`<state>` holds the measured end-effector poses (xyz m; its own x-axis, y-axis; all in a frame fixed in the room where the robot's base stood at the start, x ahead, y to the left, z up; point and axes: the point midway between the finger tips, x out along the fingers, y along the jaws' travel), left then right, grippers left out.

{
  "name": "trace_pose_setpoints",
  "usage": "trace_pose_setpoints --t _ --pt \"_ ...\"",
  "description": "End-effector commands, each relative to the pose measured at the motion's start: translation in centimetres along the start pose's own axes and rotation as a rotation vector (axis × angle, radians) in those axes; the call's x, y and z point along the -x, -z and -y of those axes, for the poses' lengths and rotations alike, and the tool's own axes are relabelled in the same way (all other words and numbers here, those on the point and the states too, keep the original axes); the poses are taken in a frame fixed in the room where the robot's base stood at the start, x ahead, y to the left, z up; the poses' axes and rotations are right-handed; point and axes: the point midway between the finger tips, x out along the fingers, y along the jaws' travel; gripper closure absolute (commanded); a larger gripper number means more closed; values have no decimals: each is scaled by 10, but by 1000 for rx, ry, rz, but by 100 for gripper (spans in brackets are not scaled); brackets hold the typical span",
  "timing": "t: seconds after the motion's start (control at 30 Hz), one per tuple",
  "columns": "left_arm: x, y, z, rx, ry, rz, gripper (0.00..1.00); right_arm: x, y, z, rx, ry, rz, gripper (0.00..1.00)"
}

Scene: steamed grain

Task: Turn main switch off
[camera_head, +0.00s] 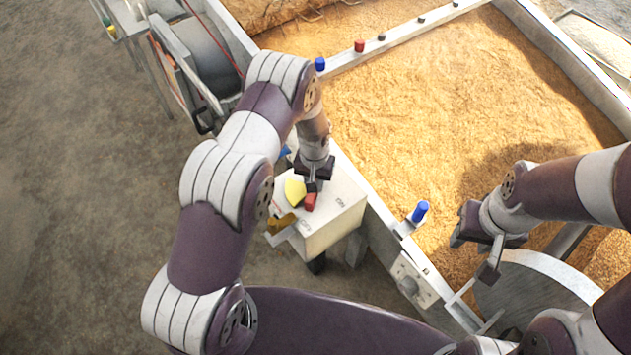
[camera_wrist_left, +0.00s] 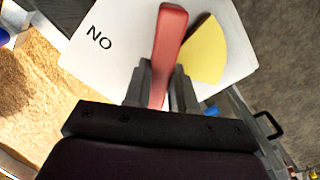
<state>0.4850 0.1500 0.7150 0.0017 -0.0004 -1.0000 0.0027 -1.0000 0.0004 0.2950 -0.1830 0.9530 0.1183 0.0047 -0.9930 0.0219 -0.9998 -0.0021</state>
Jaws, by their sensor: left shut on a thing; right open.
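The main switch is a red handle (camera_head: 310,202) on top of a white box (camera_head: 335,220), beside a yellow wedge (camera_head: 294,191). My left gripper (camera_head: 312,184) comes down from above onto the handle. In the left wrist view its two fingers (camera_wrist_left: 163,92) are shut around the red handle (camera_wrist_left: 170,35). The yellow wedge (camera_wrist_left: 208,52) lies just right of the handle there, and letters reading "NO" lie to its left. The handle's lower end is hidden between the fingers. My right gripper (camera_head: 474,245) is open and empty, away from the box at the right.
A large bed of golden grain (camera_head: 430,100) with pale rims fills the upper right. A grey drum (camera_head: 203,52) is at upper left. The floor at left is clear.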

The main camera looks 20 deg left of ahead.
Motion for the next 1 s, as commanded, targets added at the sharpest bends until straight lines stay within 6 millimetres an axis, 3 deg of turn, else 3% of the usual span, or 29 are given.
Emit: trace_pose_setpoints --t 0.5,1.0 --pt "-3 -2 4 -452 -1 8 100 -7 -1 0 0 0 0 57" --pt "-3 -2 6 -665 -2 10 100 -9 -1 0 0 0 0 57"
